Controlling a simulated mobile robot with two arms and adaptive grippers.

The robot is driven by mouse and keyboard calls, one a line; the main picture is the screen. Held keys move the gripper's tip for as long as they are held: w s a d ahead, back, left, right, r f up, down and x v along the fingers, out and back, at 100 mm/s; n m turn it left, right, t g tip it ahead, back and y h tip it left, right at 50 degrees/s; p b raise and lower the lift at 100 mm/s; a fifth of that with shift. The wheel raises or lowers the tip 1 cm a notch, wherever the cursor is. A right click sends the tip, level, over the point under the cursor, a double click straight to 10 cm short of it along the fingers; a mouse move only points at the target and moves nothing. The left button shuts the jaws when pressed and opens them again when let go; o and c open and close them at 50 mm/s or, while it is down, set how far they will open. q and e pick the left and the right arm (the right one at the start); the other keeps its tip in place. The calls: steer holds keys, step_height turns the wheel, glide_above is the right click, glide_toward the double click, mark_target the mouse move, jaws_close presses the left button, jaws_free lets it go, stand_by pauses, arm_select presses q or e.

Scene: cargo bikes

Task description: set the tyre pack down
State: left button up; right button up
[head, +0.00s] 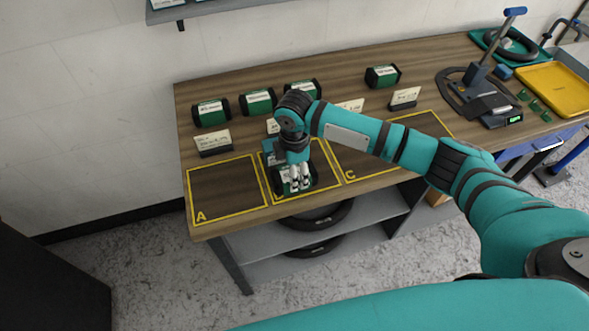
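A green and black tyre pack (276,182) with a white label is at the area marked B (259,187), inside or just above its yellow outline. My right gripper (300,187) points down over this pack, its pale fingers close together and overlapping it. I cannot tell whether the fingers are closed on the pack or whether it touches the table. My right arm hides part of the pack and area B. My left gripper is not in view.
Area A (226,188) and the visible part of area C (362,165) are empty. Several similar packs (258,102) stand along the back of the wooden table (345,80), with label cards (212,142) in front. A device (485,100) and a yellow tray (558,88) are at right.

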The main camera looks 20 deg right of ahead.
steer(key=o, duration=1.6)
steer(key=shift+f, duration=0.1)
step_height(320, 180, up, 12)
steer(key=b, duration=0.2)
steer(key=shift+a, duration=0.1)
